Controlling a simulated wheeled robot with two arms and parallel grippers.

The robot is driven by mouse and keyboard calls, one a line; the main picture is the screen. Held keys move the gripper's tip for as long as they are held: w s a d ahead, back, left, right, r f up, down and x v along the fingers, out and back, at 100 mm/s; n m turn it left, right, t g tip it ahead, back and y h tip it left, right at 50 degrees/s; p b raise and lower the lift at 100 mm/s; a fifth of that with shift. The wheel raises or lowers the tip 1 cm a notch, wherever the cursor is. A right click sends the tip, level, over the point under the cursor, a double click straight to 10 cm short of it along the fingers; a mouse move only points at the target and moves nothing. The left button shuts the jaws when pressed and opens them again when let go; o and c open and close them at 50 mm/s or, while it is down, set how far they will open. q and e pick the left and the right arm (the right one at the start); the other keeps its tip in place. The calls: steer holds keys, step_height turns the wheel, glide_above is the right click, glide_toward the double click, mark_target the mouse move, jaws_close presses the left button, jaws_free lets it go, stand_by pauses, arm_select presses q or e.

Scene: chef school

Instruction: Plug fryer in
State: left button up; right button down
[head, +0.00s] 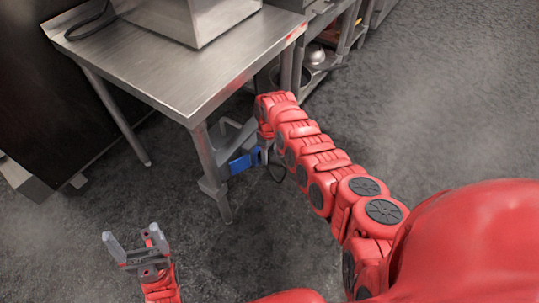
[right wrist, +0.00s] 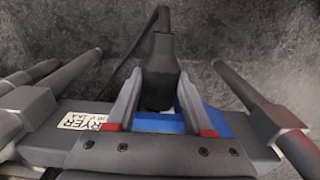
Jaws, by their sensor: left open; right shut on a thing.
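In the right wrist view my right gripper (right wrist: 159,88) is shut on a black plug (right wrist: 158,58), with one grey finger on each side. A dark cable runs from the plug toward the top of the picture. Just beyond the fingers is a blue part (right wrist: 188,112) on a grey body with a partly readable "FRYER" label (right wrist: 90,121). The fingers hide whether the plug is seated in it. In the head view the blue part (head: 243,162) shows beside the table's front leg, where my right arm ends. My left gripper (head: 132,240) is open and empty above the floor.
A steel table (head: 190,75) stands at the upper left, with a metal appliance (head: 195,15) and a black cable (head: 90,22) on it. A shelf unit (head: 318,62) stands behind. A dark cabinet is at far left. The grey floor is mostly clear.

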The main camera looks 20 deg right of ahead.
steer(key=shift+w+a+b, duration=0.2)
steer(key=shift+w+b, duration=0.05)
steer(key=shift+b, duration=0.25)
steer(key=shift+c, duration=1)
jaws_free()
